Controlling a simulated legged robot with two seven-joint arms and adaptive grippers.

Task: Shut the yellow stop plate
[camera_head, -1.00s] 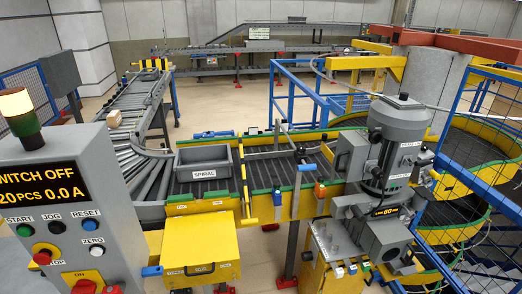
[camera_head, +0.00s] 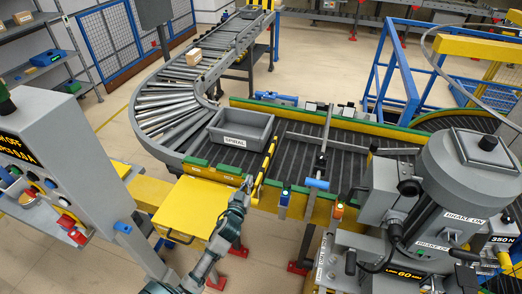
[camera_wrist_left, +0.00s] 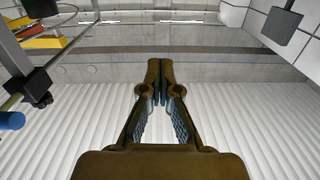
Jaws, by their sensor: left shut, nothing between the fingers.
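The yellow stop plate (camera_head: 265,164) is a narrow yellow bar across the grey roller line, just right of the grey tray (camera_head: 240,131) labelled SPIRAL. I cannot tell from this angle whether it is open or shut. My left gripper (camera_head: 248,182) points up at the line's near edge, close to the plate's near end. I cannot tell whether it touches the plate. In the left wrist view the left gripper's fingers (camera_wrist_left: 160,82) are together with nothing between them. The plate cannot be made out in that view. My right gripper is not in view.
A yellow box (camera_head: 192,205) stands below the line, left of my left gripper. A blue-handled lever (camera_head: 317,183) stands to the right, and a grey motor unit (camera_head: 470,175) fills the right side. The control panel (camera_head: 45,150) is at the left. A carton (camera_head: 194,57) sits on the far rollers.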

